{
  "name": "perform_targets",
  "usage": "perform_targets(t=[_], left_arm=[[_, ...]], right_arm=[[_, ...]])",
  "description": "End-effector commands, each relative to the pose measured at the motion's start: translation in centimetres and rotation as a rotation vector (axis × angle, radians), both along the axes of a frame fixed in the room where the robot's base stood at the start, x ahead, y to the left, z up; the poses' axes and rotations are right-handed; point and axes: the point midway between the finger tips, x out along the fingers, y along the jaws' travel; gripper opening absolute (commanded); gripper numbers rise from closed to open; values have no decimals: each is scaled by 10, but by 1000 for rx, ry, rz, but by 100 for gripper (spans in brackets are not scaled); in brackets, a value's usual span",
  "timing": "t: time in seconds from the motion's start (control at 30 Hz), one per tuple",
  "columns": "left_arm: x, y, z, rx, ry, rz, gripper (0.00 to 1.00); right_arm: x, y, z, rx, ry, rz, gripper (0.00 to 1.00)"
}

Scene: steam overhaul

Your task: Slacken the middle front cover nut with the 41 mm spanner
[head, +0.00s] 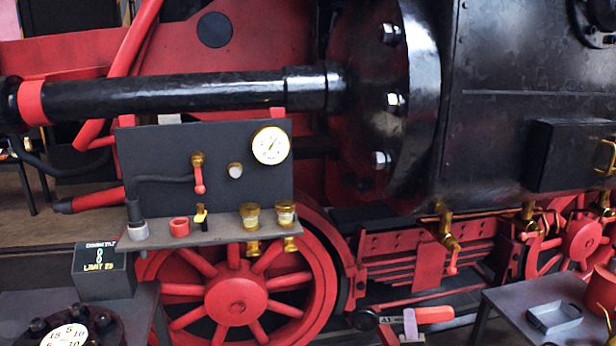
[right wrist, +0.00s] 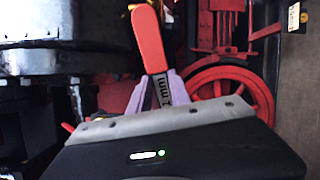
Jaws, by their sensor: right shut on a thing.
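Bright nuts stand on the front cover of the black cylinder in the head view; the middle nut (head: 394,103) sits between an upper and a lower one. My right gripper (head: 411,322) is low at the bottom edge, well below the nuts and apart from them. Its pale purple fingers are shut on a spanner with a red handle (head: 435,314). In the right wrist view the fingers (right wrist: 160,95) grip the dark shank, and the red handle (right wrist: 149,40) points up. Lettering reading "mm" shows on the shank; the size number is not legible. My left gripper is out of view.
A black piston rod (head: 165,95) runs left from the cover. A grey panel with a gauge (head: 270,145) and a shelf with brass cups stands at left. A table with a grey tray (head: 554,317) is at bottom right. Open space lies before the cover.

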Motion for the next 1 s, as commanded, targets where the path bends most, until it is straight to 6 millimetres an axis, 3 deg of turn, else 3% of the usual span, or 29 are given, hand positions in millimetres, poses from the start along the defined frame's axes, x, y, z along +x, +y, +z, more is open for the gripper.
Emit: perform_targets(t=[0.1, 0.27, 0.4, 1.0], left_arm=[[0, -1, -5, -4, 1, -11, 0], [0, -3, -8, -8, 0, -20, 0], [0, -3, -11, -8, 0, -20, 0], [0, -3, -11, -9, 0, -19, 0]], right_arm=[[11, 44, -19, 1, -3, 158, 0], [16, 76, -39, 0, -5, 258, 0], [16, 80, -50, 0, -6, 261, 0], [16, 80, -50, -2, -6, 258, 0]])
